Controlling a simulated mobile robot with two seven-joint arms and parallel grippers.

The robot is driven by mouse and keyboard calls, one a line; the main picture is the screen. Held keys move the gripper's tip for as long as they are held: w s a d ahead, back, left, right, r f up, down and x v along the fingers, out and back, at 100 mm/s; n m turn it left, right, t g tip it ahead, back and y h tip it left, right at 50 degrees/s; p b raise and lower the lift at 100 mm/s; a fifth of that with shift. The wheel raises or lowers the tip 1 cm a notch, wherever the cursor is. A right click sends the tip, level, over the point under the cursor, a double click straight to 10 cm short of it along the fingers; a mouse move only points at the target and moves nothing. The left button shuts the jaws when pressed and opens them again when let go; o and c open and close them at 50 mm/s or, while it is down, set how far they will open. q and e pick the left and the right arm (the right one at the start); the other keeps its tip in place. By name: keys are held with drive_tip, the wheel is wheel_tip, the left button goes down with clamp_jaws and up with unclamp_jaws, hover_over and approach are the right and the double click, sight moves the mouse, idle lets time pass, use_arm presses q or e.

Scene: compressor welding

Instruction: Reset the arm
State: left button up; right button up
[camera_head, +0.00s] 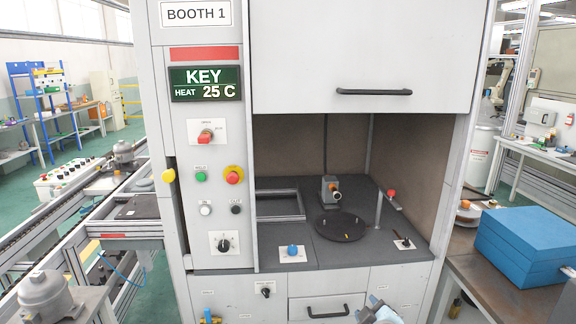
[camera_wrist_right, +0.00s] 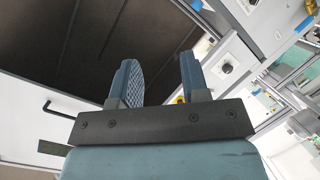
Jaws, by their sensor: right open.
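My right gripper (camera_head: 378,311) shows at the bottom edge of the head view, in front of the booth's lower panel. In the right wrist view, my right gripper (camera_wrist_right: 158,78) has its two blue fingers apart with nothing between them. The rest of my right arm is mostly out of the picture. My left gripper is in neither view.
The welding booth (camera_head: 219,298) stands ahead, its door (camera_head: 360,50) raised over a dark round plate (camera_head: 340,226). A blue box (camera_head: 530,240) sits on the right bench. Grey compressors (camera_head: 46,297) stand at left, beside a conveyor (camera_head: 130,228).

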drive_tip(key=s+f+m+g+y, duration=0.1)
drive_tip(key=s+f, duration=0.4)
drive_tip(key=s, duration=0.6)
drive_tip(key=s+f+m+g, duration=0.1)
drive_tip(key=s+f+m, duration=0.2)
drive_tip(key=s+f, duration=0.3)
drive_tip(key=s+f+m+g+y, duration=0.1)
drive_tip(key=s+f+m, duration=0.2)
drive_tip(key=s, duration=1.2)
wheel_tip(320, 180, down, 3)
drive_tip(key=shift+s+g+y+p, duration=0.3)
drive_tip(key=shift+s, duration=0.1)
